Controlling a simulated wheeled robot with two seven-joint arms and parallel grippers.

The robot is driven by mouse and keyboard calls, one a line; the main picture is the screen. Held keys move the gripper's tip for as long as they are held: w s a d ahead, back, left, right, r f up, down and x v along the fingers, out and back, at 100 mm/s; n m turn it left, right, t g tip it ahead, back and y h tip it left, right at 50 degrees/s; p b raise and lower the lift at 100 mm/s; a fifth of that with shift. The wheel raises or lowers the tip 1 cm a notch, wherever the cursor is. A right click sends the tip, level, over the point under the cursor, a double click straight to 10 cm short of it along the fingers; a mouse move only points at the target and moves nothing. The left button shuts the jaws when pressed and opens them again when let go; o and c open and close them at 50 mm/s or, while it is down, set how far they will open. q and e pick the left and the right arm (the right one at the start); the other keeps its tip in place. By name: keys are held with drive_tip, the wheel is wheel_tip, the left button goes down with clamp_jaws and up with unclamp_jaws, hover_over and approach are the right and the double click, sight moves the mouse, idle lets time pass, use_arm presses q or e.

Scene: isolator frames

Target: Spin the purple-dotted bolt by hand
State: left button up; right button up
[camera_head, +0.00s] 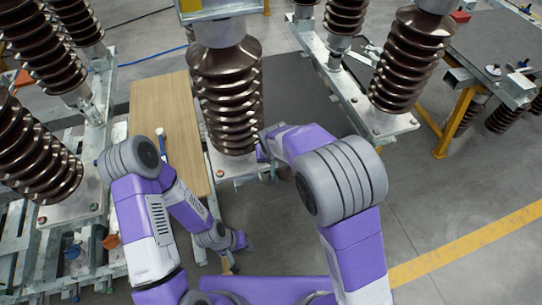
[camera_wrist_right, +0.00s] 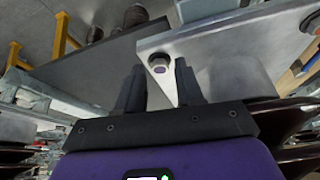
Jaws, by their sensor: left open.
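The purple-dotted bolt (camera_wrist_right: 158,63) sits at the corner of a grey metal plate (camera_wrist_right: 210,50) in the right wrist view. In the head view, my right arm reaches the base plate (camera_head: 232,172) of the central brown insulator (camera_head: 228,95), and the arm hides the bolt there. My left gripper (camera_head: 230,266) is open and empty, low in front of the wooden board.
A wooden board (camera_head: 165,110) lies left of the central insulator. More brown insulators (camera_head: 408,60) stand on metal frames at both sides. A grey table (camera_head: 495,45) is at the back right. Open floor (camera_head: 455,190) lies to the right, with a yellow line.

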drive_tip(key=shift+o, duration=0.7)
drive_tip(key=p+v, duration=0.2)
drive_tip(key=v, duration=0.5)
drive_tip(key=shift+r, duration=0.3)
